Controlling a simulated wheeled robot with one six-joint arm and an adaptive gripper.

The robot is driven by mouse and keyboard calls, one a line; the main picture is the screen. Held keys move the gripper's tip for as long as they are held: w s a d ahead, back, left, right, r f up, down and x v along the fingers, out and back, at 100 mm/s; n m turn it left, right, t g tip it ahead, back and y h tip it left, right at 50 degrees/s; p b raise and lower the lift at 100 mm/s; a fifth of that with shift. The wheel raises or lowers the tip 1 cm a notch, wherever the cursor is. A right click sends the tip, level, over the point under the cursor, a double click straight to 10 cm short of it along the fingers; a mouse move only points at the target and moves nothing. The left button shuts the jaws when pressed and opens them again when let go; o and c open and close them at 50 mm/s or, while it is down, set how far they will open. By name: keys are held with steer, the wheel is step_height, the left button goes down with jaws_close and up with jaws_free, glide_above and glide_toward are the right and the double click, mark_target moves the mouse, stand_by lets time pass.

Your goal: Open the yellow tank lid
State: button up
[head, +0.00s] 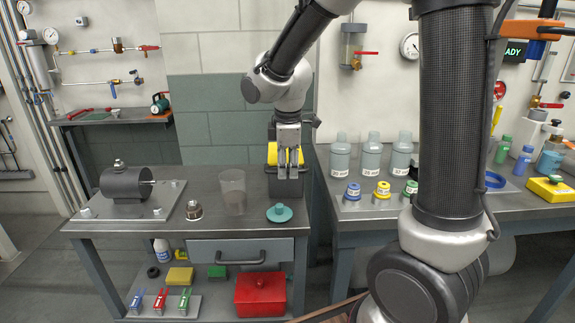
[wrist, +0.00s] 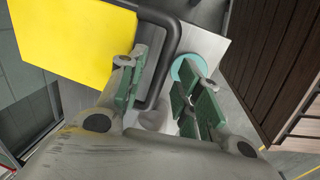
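The yellow lid (head: 272,154) sits on a dark tank (head: 300,187) at the back right of the left bench, partly hidden behind my gripper (head: 288,172). In the wrist view, the lid (wrist: 75,40) is a flat yellow panel at the upper left. A dark curved bar handle (wrist: 171,45) runs along its edge. My gripper (wrist: 160,90) is open, with green-padded fingers apart. The handle passes between the fingers, closer to the left one. I cannot tell whether either finger touches it.
A teal round piece (head: 279,213) lies on the bench in front of the tank. A clear beaker (head: 232,190) and a dark pump (head: 127,184) stand further left. Labelled bottles (head: 371,152) stand on the right bench.

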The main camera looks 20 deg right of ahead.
jaws_close()
steer(key=shift+r, duration=0.15)
